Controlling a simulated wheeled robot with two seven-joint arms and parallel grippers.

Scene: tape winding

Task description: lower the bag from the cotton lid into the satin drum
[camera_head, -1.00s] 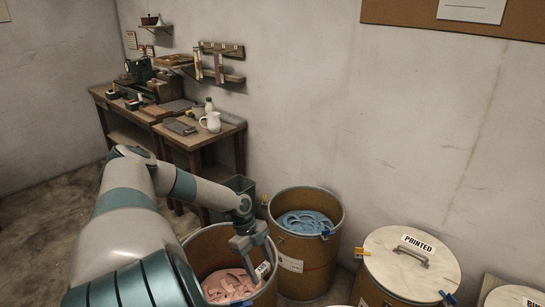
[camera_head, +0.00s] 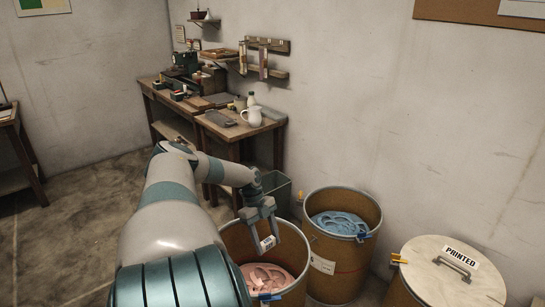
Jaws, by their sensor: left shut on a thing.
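My left gripper (camera_head: 266,234) is over the back part of the open drum with pink strips (camera_head: 266,276). The thing hangs above the pink contents. An open drum with blue strips (camera_head: 339,224) stands just behind to the right. I cannot read which drum is satin. The only readable lid is marked PRINTED (camera_head: 447,272), on a closed drum at right; no cotton lid can be made out. My right gripper is not in view.
A grey-green bin (camera_head: 277,187) stands behind the pink drum, beside a wooden bench with a white jug (camera_head: 252,117). Blue and orange clips sit on the drum rims. The wall is close behind the drums. Open floor (camera_head: 75,230) lies at left.

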